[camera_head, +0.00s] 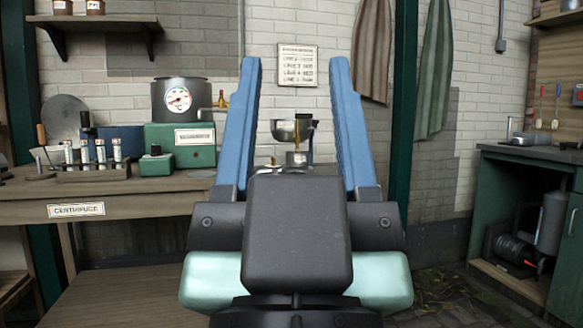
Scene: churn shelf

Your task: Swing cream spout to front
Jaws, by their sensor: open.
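My gripper (296,64) is in the middle of the view, with its two long blue fingers pointing up and wide apart. It is open and nothing is between its fingers. Beyond it, seen through the gap, is a small metal device with a steel bowl (283,131). A thin brass-coloured upright part (297,137), possibly a spout, shows at the bowl's right. A smaller metal cup (297,158) sits below.
On the left, a wooden bench (110,208) holds a dark gauge drum (180,97) with a brass tap (214,106), a green box (180,142) and a rack of tubes (92,172). A green cabinet (520,210) stands right. Aprons (434,70) hang behind.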

